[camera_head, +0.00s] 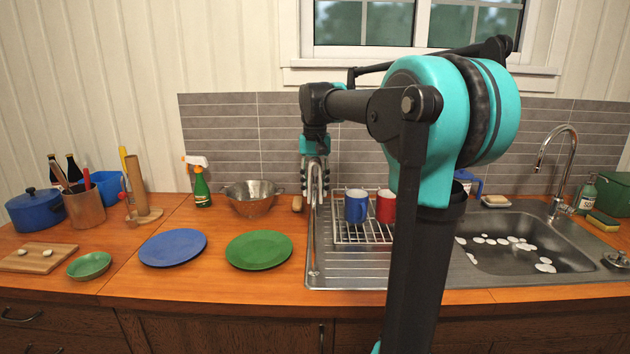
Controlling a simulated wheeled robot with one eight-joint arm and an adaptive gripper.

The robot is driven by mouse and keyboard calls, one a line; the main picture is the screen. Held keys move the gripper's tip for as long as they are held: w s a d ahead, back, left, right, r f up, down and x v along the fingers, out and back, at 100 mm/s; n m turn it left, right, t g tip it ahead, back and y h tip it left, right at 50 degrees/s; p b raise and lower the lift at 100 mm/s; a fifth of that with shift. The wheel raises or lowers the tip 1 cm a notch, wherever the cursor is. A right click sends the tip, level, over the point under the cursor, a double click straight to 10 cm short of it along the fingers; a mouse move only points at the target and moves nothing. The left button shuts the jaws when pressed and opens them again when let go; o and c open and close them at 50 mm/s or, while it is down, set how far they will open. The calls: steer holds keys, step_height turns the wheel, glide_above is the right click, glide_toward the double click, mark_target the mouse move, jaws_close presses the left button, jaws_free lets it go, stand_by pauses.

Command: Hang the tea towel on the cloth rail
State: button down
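My gripper (316,194) points down above the left end of the steel drainboard, in front of the tiled wall. Its grey fingers are small here and overlap thin metal parts behind or below, so I cannot tell whether they are open or shut. A thin upright metal post (314,245) stands below it at the drainboard's left edge; it may be part of the cloth rail, but its top is confused with the fingers. I cannot make out a tea towel; my arm covers part of the counter and drainboard.
A blue mug (356,206) and a red mug (386,206) stand on the rack (350,236) right of my gripper. A colander (252,205), green plate (259,250) and blue plate (173,247) are to the left. The sink (575,254) is at right. The front counter strip is clear.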

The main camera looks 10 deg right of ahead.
steer(key=shift+f, duration=1.7)
steer(key=c, duration=0.9)
jaws_free()
